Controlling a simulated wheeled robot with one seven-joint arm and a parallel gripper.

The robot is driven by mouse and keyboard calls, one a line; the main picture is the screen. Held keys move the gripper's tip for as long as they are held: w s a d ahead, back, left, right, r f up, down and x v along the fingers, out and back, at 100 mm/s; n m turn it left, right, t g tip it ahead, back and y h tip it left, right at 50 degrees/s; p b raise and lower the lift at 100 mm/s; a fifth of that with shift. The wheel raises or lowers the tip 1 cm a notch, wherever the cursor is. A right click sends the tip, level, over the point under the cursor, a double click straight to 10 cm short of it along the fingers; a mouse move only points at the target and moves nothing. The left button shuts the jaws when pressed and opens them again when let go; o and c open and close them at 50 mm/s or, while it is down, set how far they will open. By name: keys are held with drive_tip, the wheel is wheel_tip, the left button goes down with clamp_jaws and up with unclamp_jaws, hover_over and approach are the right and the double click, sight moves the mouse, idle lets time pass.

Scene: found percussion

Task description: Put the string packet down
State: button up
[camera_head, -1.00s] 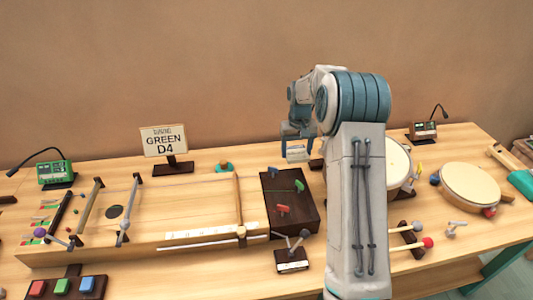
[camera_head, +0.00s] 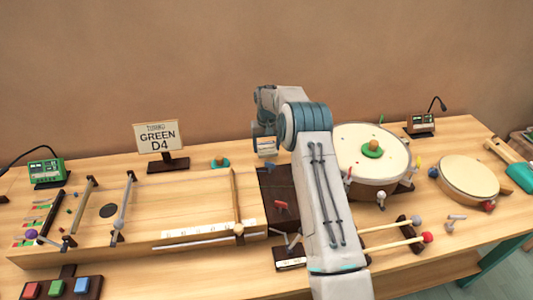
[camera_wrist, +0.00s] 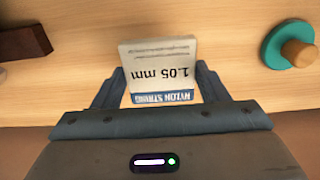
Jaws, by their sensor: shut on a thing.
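The string packet (camera_wrist: 160,72) is a small pale card reading "1.05 mm" and "NYLON STRING", with a blue band. In the wrist view it sits between the two fingers of my gripper (camera_wrist: 160,88), which is shut on it. In the head view the packet (camera_head: 267,146) shows as a pale patch below my gripper, near the back of the table, just behind the dark wooden block (camera_head: 268,178). My arm hides part of that area. I cannot tell whether the packet touches the table.
A teal disc with a wooden knob (camera_wrist: 290,43) is near the gripper. The sign "GREEN D4" (camera_head: 157,137) stands to the left. A large drum (camera_head: 350,140) with a green knobbed disc is at right. Bare tabletop (camera_wrist: 85,60) lies around the packet.

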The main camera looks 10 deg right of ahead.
sight(267, 148)
drive_tip(key=shift+f+b, duration=0.9)
drive_tip(key=shift+f, duration=1.1)
drive_tip(key=shift+f, duration=0.15)
drive_tip(key=o, duration=0.9)
drive_tip(key=shift+o, duration=0.2)
